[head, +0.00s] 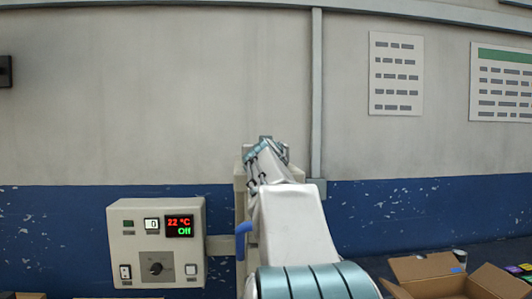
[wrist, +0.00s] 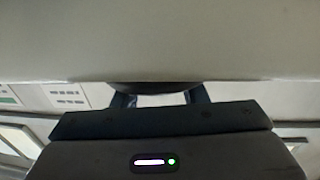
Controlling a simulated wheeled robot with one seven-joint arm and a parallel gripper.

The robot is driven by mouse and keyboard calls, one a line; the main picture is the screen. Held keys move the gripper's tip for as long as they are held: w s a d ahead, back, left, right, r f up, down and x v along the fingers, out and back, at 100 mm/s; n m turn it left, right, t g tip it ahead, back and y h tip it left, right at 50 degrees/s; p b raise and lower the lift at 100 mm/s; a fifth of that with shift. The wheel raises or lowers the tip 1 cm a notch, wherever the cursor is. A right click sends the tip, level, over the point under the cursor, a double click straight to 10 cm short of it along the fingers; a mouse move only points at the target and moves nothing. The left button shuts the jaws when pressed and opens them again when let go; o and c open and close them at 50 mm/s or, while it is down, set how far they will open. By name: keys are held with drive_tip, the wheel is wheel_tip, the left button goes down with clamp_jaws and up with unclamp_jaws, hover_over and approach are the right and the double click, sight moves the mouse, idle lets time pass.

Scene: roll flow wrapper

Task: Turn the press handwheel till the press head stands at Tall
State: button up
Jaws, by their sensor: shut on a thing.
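In the wrist view my gripper (wrist: 158,99) shows its two blue fingers reaching up to a dark, rounded edge (wrist: 155,87), which looks like part of the press handwheel. The fingers are shut on it, one on each side. A broad pale surface fills the top of that view and hides most of the wheel. In the head view my white arm stands in front of the beige machine frame (head: 241,185) and covers the handwheel and my gripper. The press head and any height marks cannot be made out.
A control box (head: 117,241) left of my arm has a display (head: 180,226) reading 22 °C and Off. A blue curved part (head: 243,229) shows beside my arm. A wall (head: 130,90) with posted sheets closes the back.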

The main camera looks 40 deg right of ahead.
drive_tip(key=shift+f+h+b, duration=0.3)
drive_tip(key=shift+b, duration=0.75)
drive_tip(key=m+g+h+b, duration=0.1)
drive_tip(key=b, duration=0.2)
drive_tip(key=shift+w+a, duration=0.1)
drive_tip(key=shift+w, duration=0.05)
drive_tip(key=shift+b, duration=0.75)
drive_tip(key=shift+a+m+g+h+b, duration=0.1)
drive_tip(key=shift+m+g+h+b, duration=0.45)
drive_tip(key=shift+g+b, duration=0.2)
drive_tip(key=shift+r+m+g+h+b, duration=0.2)
drive_tip(key=shift+m+g+h+b, duration=0.15)
drive_tip(key=shift+m+g+h, duration=0.25)
drive_tip(key=o, duration=1)
